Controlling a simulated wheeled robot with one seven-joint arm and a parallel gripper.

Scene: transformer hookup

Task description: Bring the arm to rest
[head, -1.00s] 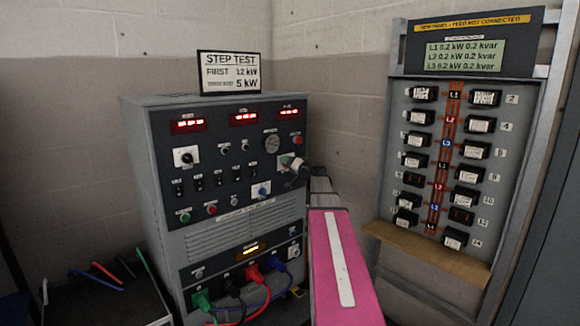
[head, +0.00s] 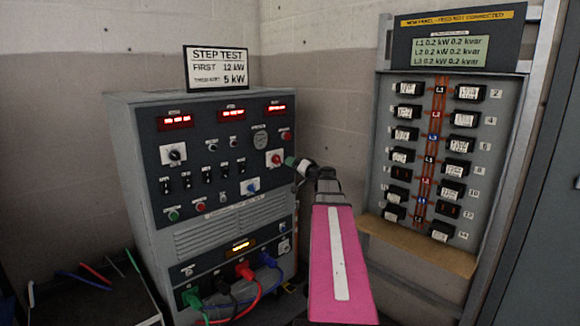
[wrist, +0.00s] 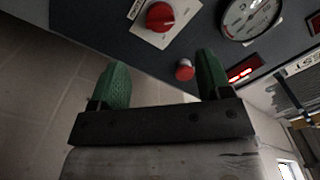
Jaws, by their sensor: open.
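My gripper (head: 298,165) is in front of the right side of the grey load cabinet (head: 150,225), at the end of my pink arm link. In the wrist view my gripper (wrist: 160,82) shows two green fingertips spread wide apart with nothing between them. Beyond the fingers is the cabinet's face with a red rotary knob (wrist: 160,16), a small red button (wrist: 184,69) and a round gauge (wrist: 250,16). In the head view the red knob (head: 275,158) is just left of the gripper. I see a gap in the wrist view between fingers and knob.
A breaker panel (head: 450,135) stands at right, with a tan shelf (head: 415,243) below it. A "STEP TEST" sign (head: 216,67) stands on the cabinet. Coloured plugs and cables (head: 245,270) hang from the cabinet's lower front. A dark box with loose leads (head: 130,305) is at lower left.

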